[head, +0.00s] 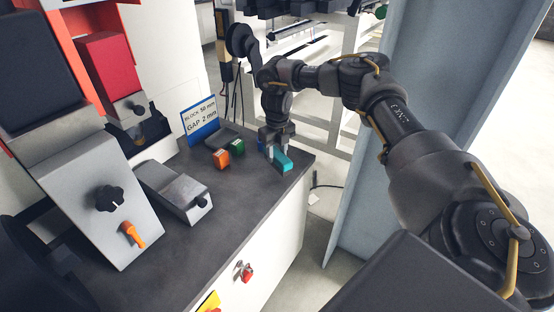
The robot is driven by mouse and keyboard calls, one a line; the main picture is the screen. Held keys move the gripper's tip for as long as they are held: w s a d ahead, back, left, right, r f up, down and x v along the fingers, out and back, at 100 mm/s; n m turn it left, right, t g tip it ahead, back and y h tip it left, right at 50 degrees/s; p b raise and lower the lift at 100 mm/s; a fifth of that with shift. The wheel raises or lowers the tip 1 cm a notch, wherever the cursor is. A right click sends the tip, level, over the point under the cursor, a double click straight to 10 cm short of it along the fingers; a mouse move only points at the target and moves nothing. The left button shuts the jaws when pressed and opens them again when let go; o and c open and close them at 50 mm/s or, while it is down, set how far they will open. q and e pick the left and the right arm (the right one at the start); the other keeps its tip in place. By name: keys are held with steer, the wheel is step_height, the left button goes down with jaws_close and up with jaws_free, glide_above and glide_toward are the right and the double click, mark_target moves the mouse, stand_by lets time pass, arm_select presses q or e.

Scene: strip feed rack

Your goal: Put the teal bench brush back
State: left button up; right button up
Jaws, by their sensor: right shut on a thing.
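The teal bench brush (284,162) shows as a small teal block at the far right corner of the dark bench top (235,205). My right gripper (277,152) points down and is shut on it. The fingers hide part of the brush, and I cannot tell whether it touches the bench or hangs just above it. My left gripper is not in view.
An orange block (222,159), a green block (238,147) and a partly hidden blue item (261,146) are left of the gripper. Behind stands a sign (201,117) reading "BLOCK 50 mm GAP 2 mm". A metal device (174,190) sits left. The bench's front right is clear.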

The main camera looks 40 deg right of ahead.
mark_target(277, 152)
steer(key=shift+w+d+f, duration=0.1)
steer(key=shift+w+f, duration=0.1)
steer(key=shift+f, duration=0.1)
step_height(277, 152, down, 3)
steer(key=shift+d+r+p, duration=0.1)
steer(key=shift+d+p, duration=0.05)
steer(key=shift+p, duration=0.45)
steer(key=shift+f, duration=0.2)
steer(key=shift+f, duration=0.2)
steer(key=o, duration=0.9)
steer(key=shift+o, duration=0.2)
